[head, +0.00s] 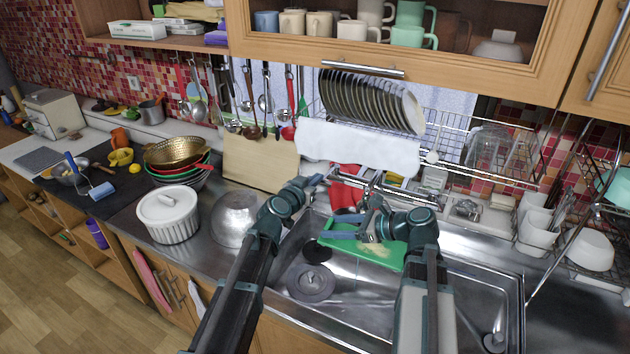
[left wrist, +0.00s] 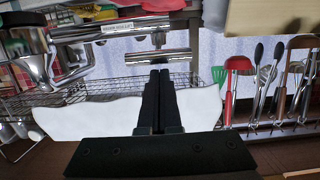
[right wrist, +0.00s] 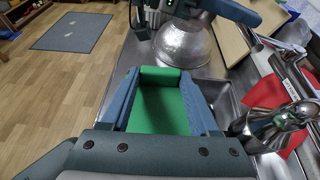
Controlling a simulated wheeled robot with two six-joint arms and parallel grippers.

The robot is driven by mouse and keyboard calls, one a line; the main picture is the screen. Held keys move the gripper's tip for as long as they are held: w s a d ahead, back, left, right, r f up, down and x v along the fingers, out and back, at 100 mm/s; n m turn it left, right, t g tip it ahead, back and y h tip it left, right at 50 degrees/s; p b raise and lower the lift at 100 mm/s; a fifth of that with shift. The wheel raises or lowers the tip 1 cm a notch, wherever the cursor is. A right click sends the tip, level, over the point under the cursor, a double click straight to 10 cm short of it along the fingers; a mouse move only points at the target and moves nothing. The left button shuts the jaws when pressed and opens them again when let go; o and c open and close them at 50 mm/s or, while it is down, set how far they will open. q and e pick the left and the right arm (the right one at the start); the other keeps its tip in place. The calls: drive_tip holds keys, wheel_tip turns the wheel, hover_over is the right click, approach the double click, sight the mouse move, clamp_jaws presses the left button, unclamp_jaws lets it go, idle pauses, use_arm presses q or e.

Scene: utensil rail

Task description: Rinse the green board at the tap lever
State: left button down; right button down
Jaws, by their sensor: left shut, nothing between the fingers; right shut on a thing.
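The green board (head: 388,254) is tilted over the sink basin in the head view. My right gripper (head: 345,235) is shut on it, and the right wrist view shows the board (right wrist: 160,110) between the two blue fingers. My left gripper (head: 326,178) is higher, shut and empty, near the tap behind the sink. In the left wrist view its closed fingers (left wrist: 158,80) point at a chrome bar of the tap (left wrist: 158,56); I cannot tell whether they touch it. Chrome parts of the tap (right wrist: 275,122) also show beside the board in the right wrist view. No water is clearly visible.
The steel sink (head: 470,285) has a drain cover (head: 311,283) in its basin. A white towel (head: 358,148) hangs behind the tap, below a plate rack. A red cloth (head: 345,193) lies behind the sink. A steel bowl (head: 235,216) and white pot (head: 168,216) stand left.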

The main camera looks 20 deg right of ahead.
drive_tip(key=shift+f+b, duration=0.75)
drive_tip(key=shift+b, duration=0.05)
drive_tip(key=shift+r, duration=0.2)
